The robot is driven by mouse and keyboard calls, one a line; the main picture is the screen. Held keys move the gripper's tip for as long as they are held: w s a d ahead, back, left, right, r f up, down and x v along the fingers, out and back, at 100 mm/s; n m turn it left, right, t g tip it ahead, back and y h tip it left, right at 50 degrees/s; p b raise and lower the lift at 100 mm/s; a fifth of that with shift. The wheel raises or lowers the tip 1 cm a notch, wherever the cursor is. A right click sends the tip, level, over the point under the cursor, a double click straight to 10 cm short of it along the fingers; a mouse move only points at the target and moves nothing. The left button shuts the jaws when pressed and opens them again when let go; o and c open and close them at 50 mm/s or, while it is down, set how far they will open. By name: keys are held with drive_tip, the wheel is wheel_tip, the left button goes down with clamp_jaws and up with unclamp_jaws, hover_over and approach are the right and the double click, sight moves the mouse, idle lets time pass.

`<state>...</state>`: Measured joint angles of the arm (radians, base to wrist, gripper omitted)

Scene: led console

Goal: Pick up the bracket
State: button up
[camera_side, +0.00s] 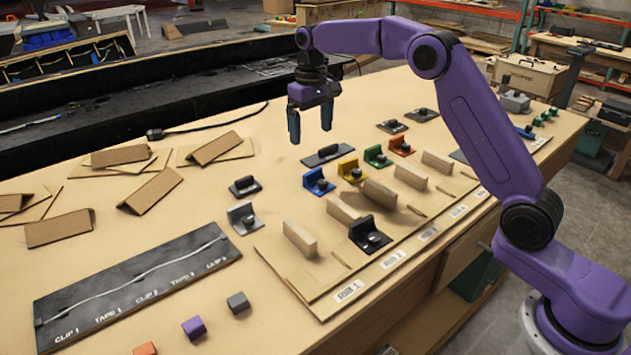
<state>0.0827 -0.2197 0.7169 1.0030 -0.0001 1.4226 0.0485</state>
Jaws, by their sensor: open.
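My gripper (311,134) points down, open and empty, above the table behind the row of coloured brackets. Several L-shaped brackets with dark knobs stand on the table; which one is meant I cannot tell. A blue bracket (313,180) is nearest below my gripper, then a yellow bracket (348,167), a green bracket (374,154) and an orange bracket (399,146) run away to the right. A grey bracket (239,215) stands at the left, by the dark panel. A black bracket (362,233) sits among wooden blocks on the labelled board. My gripper touches none of them.
Upright wooden blocks (300,238) line the labelled board (322,305). Flat black pieces with raised bars (327,155) lie behind the brackets. A dark clip panel (130,290), folded cardboard pieces (152,190) and small cubes (194,328) occupy the left. Some table around the grey bracket is bare.

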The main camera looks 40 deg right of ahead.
sight(319, 181)
wheel_tip(319, 181, down, 12)
drive_tip(key=shift+w+f, duration=0.15)
idle(0.5)
drive_tip(key=shift+c, duration=0.3)
drive_tip(key=c, duration=1.1)
drive_tip(key=shift+o, duration=0.2)
